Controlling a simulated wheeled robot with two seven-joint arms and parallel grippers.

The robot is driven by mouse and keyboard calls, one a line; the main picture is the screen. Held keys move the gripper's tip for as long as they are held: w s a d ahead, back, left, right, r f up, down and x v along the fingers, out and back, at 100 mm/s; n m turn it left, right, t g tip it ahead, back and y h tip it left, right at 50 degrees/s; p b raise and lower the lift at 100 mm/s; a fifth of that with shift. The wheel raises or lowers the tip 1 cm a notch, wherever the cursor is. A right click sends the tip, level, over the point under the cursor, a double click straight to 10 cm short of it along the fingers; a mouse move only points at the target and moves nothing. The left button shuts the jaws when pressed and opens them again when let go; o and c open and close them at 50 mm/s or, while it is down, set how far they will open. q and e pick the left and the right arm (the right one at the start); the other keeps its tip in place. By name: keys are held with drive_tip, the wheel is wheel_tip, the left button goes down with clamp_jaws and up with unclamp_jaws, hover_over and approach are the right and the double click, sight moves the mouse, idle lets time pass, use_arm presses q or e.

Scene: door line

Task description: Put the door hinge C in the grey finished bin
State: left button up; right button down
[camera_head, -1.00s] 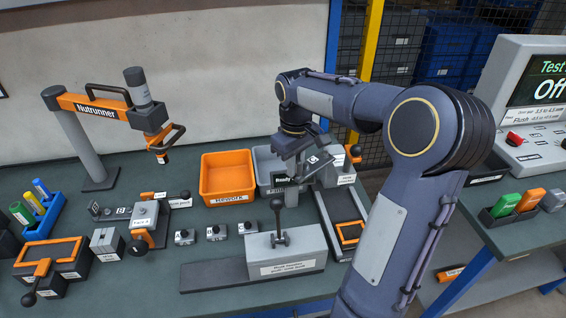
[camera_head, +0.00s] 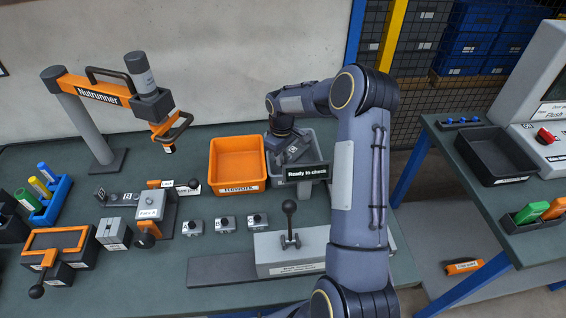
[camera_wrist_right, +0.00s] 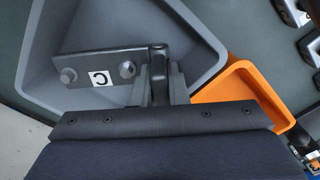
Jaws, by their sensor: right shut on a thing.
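The door hinge C (camera_wrist_right: 98,68) is a dark metal leaf with a white C label and bolt heads. My right gripper (camera_wrist_right: 160,82) is shut on it near the pin end, as the right wrist view shows. The grey bin (camera_wrist_right: 200,45) lies beneath the hinge in that view, and its inside looks empty where visible. In the head view the hinge (camera_head: 293,150) and my right gripper (camera_head: 291,146) are over the grey bin (camera_head: 323,148), partly covering it. I cannot tell the exact height above its floor. My left gripper is not in view.
The orange rework bin (camera_head: 237,186) stands directly left of the grey bin. A dark "Ready to check" sign (camera_head: 308,172) shows in front of the grey bin. A lever fixture (camera_head: 290,250) stands nearer. The nutrunner (camera_head: 100,95) and several small fixtures occupy the left bench.

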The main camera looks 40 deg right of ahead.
drive_tip(key=shift+f+p, duration=0.4)
drive_tip(key=shift+f, duration=1.6)
drive_tip(key=c, duration=1.9)
unclamp_jaws()
drive_tip(key=shift+f, duration=0.2)
drive_tip(key=o, duration=0.5)
drive_tip(key=shift+r, duration=0.1)
drive_tip(key=shift+c, duration=0.2)
